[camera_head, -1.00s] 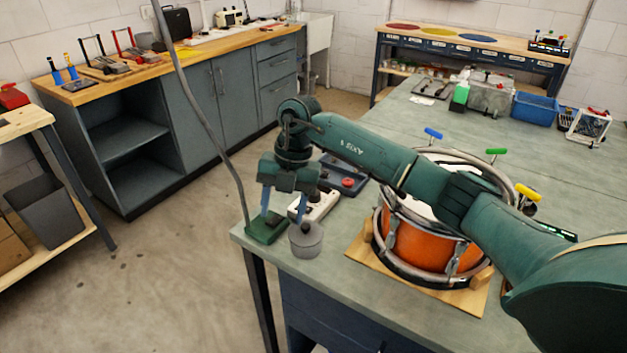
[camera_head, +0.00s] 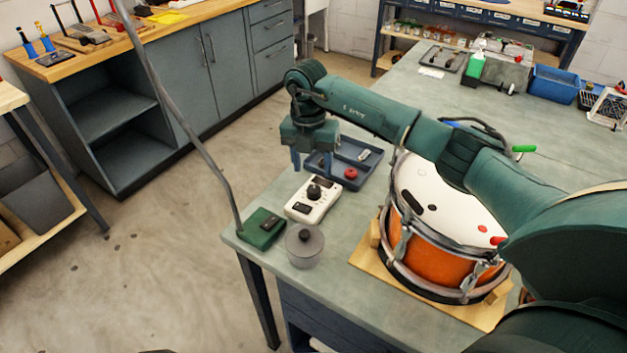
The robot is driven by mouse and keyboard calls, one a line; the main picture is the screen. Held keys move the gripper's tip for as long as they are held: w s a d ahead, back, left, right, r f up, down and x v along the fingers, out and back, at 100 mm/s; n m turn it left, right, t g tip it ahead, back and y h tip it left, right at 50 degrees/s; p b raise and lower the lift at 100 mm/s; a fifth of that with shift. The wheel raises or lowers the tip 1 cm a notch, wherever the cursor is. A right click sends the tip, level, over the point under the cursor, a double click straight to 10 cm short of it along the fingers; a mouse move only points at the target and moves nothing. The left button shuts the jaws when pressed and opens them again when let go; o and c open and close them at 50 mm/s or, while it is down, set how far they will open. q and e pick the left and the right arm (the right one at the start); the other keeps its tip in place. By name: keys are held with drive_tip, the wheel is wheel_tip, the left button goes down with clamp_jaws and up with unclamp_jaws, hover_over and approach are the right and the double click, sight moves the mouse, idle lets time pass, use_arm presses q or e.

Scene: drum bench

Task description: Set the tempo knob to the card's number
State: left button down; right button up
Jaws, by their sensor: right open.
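A white box (camera_head: 325,205) with a black tempo knob (camera_head: 314,192) on its top lies near the bench's left end. My right gripper (camera_head: 311,170) points down with its fingers apart and empty. In the picture it shows just above and behind the knob, apart from it; its exact height is hard to tell. No card with a readable number shows; a small white sheet (camera_head: 431,73) lies far back on the bench, too small to read. My left gripper is not in view.
An orange drum (camera_head: 432,256) stands to the right under my right arm. A thin grey pole (camera_head: 178,108) rises at left.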

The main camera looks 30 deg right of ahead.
sight(314, 188)
wheel_tip(314, 188, down, 6)
drive_tip(key=shift+s+r+p, duration=0.1)
drive_tip(key=shift+r+p, duration=0.05)
drive_tip(key=shift+p, duration=0.15)
drive_tip(key=shift+d+f, duration=0.1)
drive_tip(key=shift+f, duration=0.35)
drive_tip(key=c, duration=1)
drive_tip(key=shift+o, duration=0.2)
